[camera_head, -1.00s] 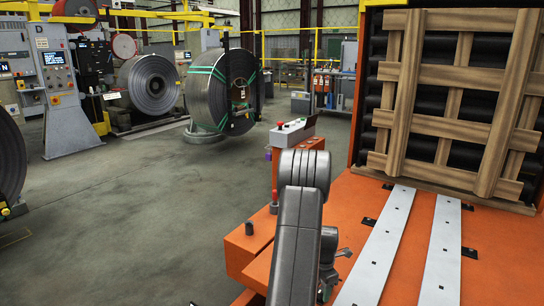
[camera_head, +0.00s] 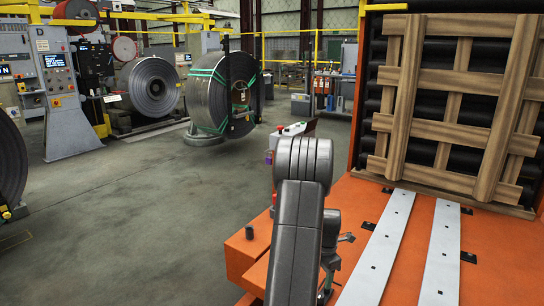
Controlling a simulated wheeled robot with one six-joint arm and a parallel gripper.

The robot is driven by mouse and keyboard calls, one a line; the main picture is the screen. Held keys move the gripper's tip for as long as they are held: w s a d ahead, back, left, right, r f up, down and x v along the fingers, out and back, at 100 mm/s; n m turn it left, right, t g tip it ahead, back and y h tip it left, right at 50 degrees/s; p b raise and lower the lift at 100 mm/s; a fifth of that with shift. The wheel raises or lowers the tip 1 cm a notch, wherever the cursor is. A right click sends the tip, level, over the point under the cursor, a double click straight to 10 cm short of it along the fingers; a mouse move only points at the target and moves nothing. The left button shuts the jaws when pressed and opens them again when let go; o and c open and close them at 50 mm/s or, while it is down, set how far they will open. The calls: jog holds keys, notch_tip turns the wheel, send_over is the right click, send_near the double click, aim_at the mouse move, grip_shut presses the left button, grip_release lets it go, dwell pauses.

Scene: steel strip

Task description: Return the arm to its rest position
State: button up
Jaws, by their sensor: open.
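My grey arm rises from the bottom centre of the head view, with its rounded elbow at the top. Behind its right side, my gripper (camera_head: 346,250) shows partly, small and dark, over the orange deck. Its two fingertips stand apart and nothing shows between them. The rest of the gripper is hidden behind my arm.
The orange deck (camera_head: 490,270) bears two pale metal strips (camera_head: 391,240) and a wooden lattice (camera_head: 451,112) against black rollers. A control box (camera_head: 290,130) is partly behind my elbow. Steel coils (camera_head: 205,95) and a grey console (camera_head: 62,95) stand farther back.

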notch_tip(320, 180, up, 6)
jog(key=p, duration=0.1)
notch_tip(320, 180, down, 14)
jog(key=b, duration=0.3)
jog(key=shift+f, duration=0.3)
jog(key=m, duration=0.5)
jog(key=shift+m, duration=0.4)
jog(key=m, duration=0.5)
jog(key=shift+b, duration=0.4)
jog(key=m, duration=0.6)
jog(key=shift+m+b, duration=0.6)
jog(key=shift+m, duration=1.9)
